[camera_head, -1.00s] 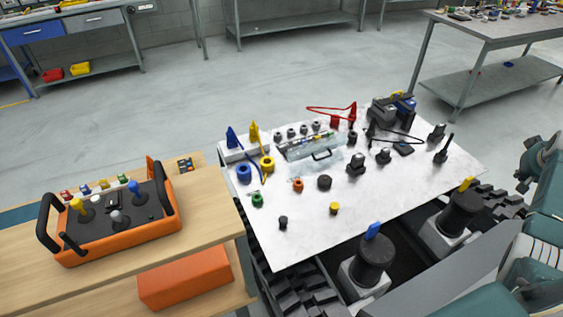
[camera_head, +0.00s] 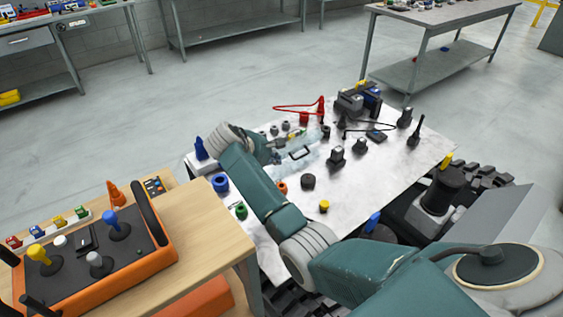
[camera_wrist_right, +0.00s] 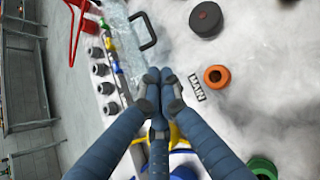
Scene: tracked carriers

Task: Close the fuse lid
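The clear fuse lid (camera_head: 297,160) with its black handle (camera_head: 300,153) lies swung out flat in front of the fuse row on the white panel. In the right wrist view the clear lid (camera_wrist_right: 123,35) and the handle (camera_wrist_right: 145,32) lie ahead, above the fingertips in the picture. The coloured fuses (camera_wrist_right: 108,45) show left of the lid. My right gripper (camera_wrist_right: 159,74) has its fingertips together, with nothing seen between them, over the panel near the lid's edge. In the head view my right gripper (camera_head: 274,150) is at the lid's left end, partly hidden by its wrist. My left gripper is not in view.
A blue cone (camera_head: 200,149) and blue ring (camera_head: 220,183) stand left of my arm. An orange ring (camera_wrist_right: 217,76) and black knob (camera_wrist_right: 206,19) are right of the gripper. Red cable (camera_head: 297,108) lies behind. An orange control box (camera_head: 160,265) sits on the wooden table.

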